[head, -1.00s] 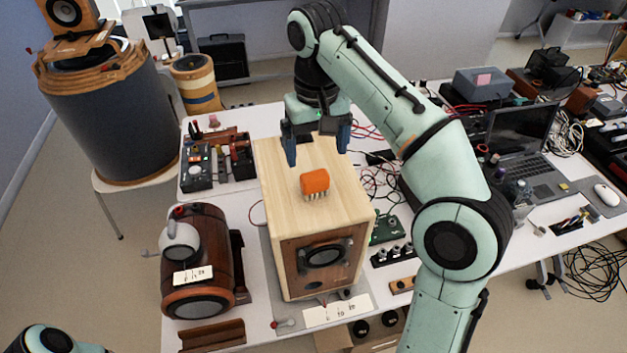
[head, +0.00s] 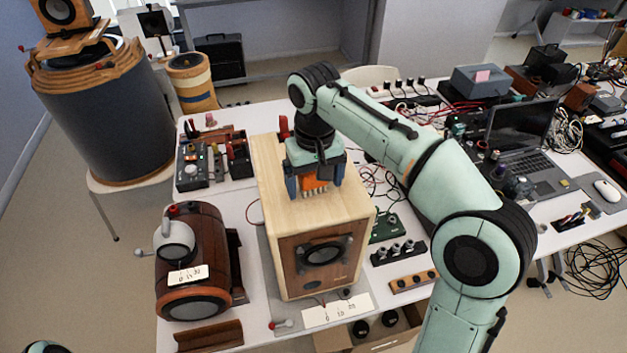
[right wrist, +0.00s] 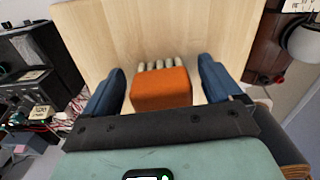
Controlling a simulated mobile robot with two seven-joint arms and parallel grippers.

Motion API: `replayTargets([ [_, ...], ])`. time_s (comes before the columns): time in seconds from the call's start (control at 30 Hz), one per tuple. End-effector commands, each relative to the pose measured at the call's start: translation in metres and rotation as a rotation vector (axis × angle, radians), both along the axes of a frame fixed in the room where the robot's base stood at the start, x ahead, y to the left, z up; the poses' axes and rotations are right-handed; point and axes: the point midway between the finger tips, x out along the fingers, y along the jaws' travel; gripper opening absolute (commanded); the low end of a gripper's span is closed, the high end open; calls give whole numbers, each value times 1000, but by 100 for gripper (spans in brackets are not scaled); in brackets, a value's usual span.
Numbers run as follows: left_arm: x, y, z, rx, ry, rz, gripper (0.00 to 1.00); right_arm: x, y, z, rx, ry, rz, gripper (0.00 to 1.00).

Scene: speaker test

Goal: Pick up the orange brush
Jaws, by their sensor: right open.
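In the right wrist view the orange brush (right wrist: 161,89) sits between the two fingers of the right gripper (right wrist: 162,85). The jaws are open, with a gap on both sides of the brush. In the head view the gripper hides the brush's upper part. My left gripper is not in view.
A round brown wooden speaker (head: 200,255) stands left of the box. Control boxes (head: 193,165) stand behind it. Cables, a green circuit board (head: 386,228) and a laptop (head: 522,135) lie to the right. The box top around the brush is otherwise clear.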

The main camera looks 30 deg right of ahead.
Motion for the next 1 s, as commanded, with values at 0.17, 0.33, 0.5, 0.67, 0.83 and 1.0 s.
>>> replayTargets([
  [0.17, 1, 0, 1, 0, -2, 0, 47, 0, 0, 1, 0, -1, 0, 65],
  [0.33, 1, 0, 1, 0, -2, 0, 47, 0, 0, 1, 0, -1, 0, 36],
  [0.5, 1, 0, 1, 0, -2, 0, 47, 1, 0, 2, 0, -1, 0, 35],
  [0.67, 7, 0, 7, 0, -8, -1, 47, 1, 0, 15, 0, -4, 1, 35],
  [0.83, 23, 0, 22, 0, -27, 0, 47, 3, 0, 52, 1, -8, 0, 35],
  [1.0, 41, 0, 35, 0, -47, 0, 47, 3, 1, 86, 0, -9, 1, 35],
])
